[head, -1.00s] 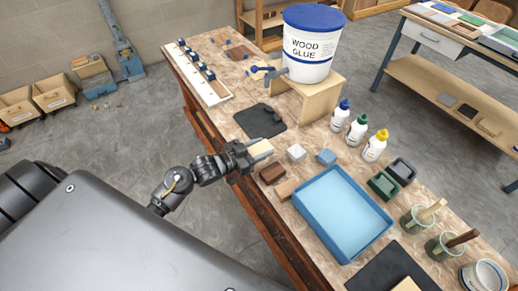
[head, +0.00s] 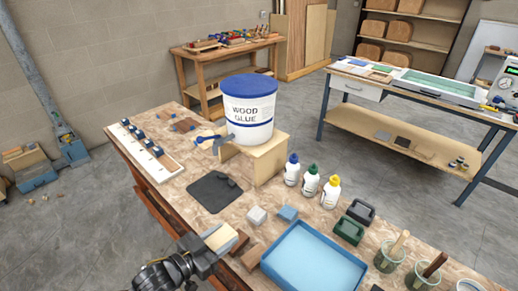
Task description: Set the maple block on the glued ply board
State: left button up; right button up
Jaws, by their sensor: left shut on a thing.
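My left gripper (head: 207,246) is at the bottom of the head view, shut on a pale wood block (head: 221,236), which looks like the maple block. It holds the block at the near edge of the workbench, beside a dark brown block (head: 240,241). I cannot make out with certainty which piece is the glued ply board; flat panels (head: 372,70) in several colours lie on the far bench. My right gripper is not in view.
The near workbench (head: 150,110) carries a wood glue bucket (head: 248,112) on a stand, a dark mat (head: 214,192), glue bottles (head: 311,184), small blocks and a blue tray (head: 312,262). Grey floor (head: 310,120) separates it from the far bench (head: 420,115).

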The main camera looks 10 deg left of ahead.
pick_arm(q)
jog(key=w+a+r+b, duration=0.1)
jog(key=a+r, duration=0.2)
jog(key=r, duration=0.4)
jog(key=shift+w+r+b, duration=0.2)
jog(key=shift+b, duration=0.1)
